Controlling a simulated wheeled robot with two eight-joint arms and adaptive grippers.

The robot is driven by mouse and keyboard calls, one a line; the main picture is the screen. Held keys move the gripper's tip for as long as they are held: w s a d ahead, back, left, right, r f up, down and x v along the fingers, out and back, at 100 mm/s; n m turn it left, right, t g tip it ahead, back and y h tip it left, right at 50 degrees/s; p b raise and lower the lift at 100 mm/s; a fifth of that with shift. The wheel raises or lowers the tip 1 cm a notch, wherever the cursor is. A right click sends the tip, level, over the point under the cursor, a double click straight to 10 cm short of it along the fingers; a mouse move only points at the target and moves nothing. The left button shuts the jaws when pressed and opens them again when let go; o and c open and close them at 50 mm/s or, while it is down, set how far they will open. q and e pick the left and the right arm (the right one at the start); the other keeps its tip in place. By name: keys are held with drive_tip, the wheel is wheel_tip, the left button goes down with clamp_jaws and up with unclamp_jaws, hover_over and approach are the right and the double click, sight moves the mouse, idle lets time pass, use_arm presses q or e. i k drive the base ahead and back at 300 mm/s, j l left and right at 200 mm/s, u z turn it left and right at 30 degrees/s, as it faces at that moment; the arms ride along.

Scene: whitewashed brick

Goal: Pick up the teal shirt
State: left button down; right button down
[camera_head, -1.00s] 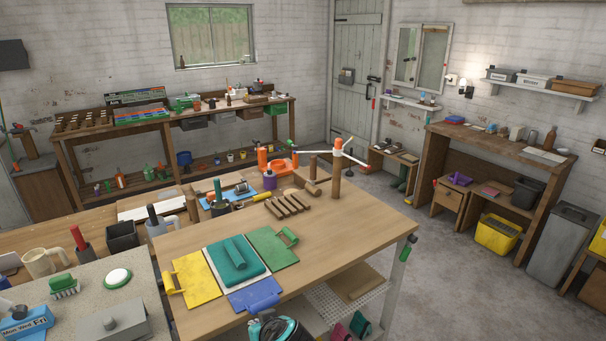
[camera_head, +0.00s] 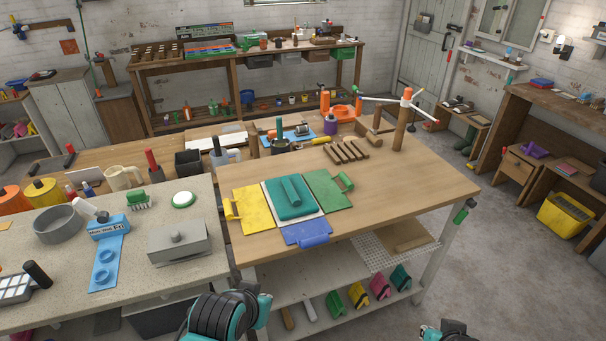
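The teal shirt (camera_head: 283,211) lies folded flat on the wooden table (camera_head: 390,205), with a rolled teal piece on top of it. A white sheet (camera_head: 319,211) shows under its edge. A yellow folded cloth (camera_head: 254,208) lies directly left of it, a green one (camera_head: 324,189) directly right, and a blue one (camera_head: 305,232) in front. Black and teal parts of my arms show at the bottom edge, well short of the shirt. No gripper fingers can be seen on either side.
A speckled grey worktop (camera_head: 150,225) with a grey lidded box (camera_head: 178,243) adjoins the table on the left. Wooden slats (camera_head: 347,151) and an upright post with white arms (camera_head: 402,125) stand behind the cloths. The table's right front is clear.

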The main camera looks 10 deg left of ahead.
sight(290, 198)
drive_tip(key=i+j+z, duration=0.3)
drive_tip(key=z, duration=0.2)
drive_tip(key=i+j+z, duration=0.2)
drive_tip(key=j+z, duration=0.3)
drive_tip(key=j, duration=0.1)
